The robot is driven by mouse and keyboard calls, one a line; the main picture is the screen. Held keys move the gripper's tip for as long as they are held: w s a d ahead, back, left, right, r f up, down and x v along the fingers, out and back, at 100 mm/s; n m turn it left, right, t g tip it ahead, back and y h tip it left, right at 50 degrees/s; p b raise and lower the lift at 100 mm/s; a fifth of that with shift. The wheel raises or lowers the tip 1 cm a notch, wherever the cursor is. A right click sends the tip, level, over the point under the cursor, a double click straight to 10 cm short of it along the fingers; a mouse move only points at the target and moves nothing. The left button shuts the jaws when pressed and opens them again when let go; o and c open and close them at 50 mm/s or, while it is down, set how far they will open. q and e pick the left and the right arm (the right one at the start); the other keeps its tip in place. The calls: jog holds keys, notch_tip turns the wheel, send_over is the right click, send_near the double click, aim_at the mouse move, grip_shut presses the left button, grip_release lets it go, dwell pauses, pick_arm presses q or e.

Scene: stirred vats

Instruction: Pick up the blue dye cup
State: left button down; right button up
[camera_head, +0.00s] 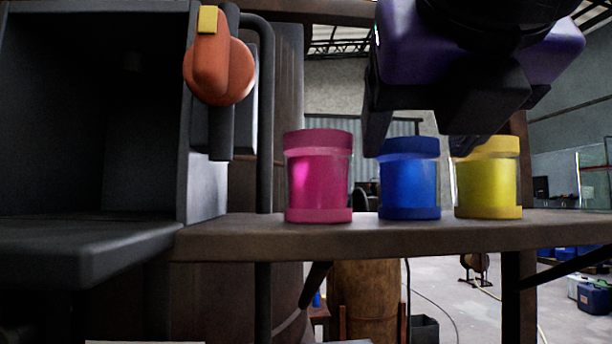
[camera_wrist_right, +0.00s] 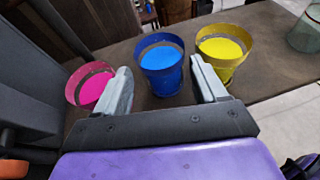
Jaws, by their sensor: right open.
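The blue dye cup (camera_head: 409,182) stands upright on a brown shelf (camera_head: 400,238), between the pink cup (camera_head: 318,178) and the yellow cup (camera_head: 488,180). In the right wrist view the blue cup (camera_wrist_right: 163,68) is open at the top and shows blue dye inside. My right gripper (camera_head: 418,142) is open, above and in front of the blue cup. In the wrist view its two fingers (camera_wrist_right: 165,88) point toward the blue cup, one to each side of its near part, and hold nothing. I cannot tell whether they touch it. My left gripper is not in view.
The pink cup (camera_wrist_right: 90,86) is close to the left finger and the yellow cup (camera_wrist_right: 224,52) close to the right finger. A clear glass vessel (camera_wrist_right: 306,30) stands farther right. A dark open box (camera_head: 90,120) and an orange knob (camera_head: 218,70) are at the left.

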aim_at(417, 144)
jog(key=x, duration=0.3)
jog(key=shift+d, duration=0.15)
jog(key=shift+s, duration=0.1)
jog(key=c, duration=0.8)
